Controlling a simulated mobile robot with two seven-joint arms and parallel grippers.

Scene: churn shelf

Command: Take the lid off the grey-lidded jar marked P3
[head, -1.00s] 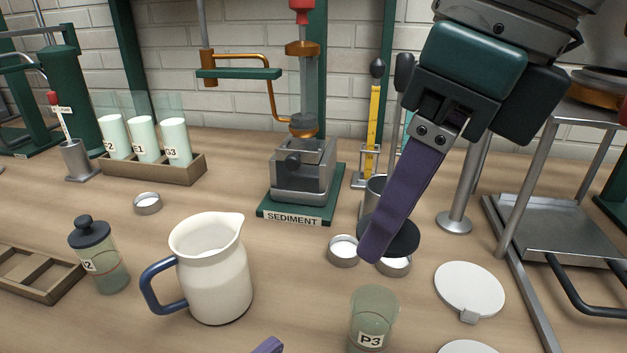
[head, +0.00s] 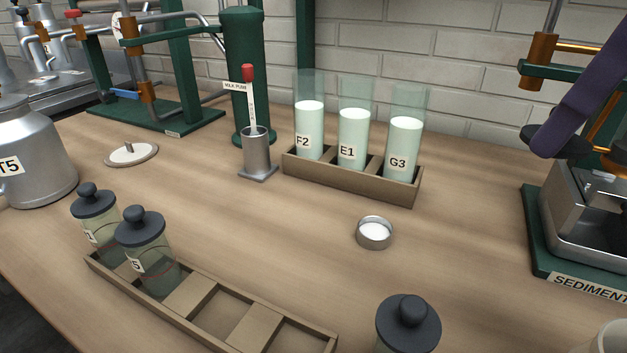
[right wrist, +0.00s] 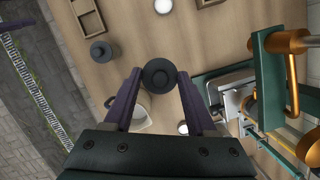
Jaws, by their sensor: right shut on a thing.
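My right gripper (head: 550,143) shows at the right edge of the head view, one purple finger reaching down from the upper right. It is shut on a dark grey round lid (head: 578,147), held in the air in front of the SEDIMENT stand. In the right wrist view, the lid (right wrist: 158,76) sits between the two purple fingertips, with no jar seen attached. The jar marked P3 is outside the head view and I cannot make it out in the wrist view. My left gripper is not in view.
Another dark-lidded jar (head: 408,325) stands at the bottom, its label unseen. Two lidded jars (head: 145,245) stand in a wooden rack (head: 285,335). A tube rack (head: 350,180), a small dish (head: 374,233) and the SEDIMENT stand (head: 590,287) are nearby. Table between them is clear.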

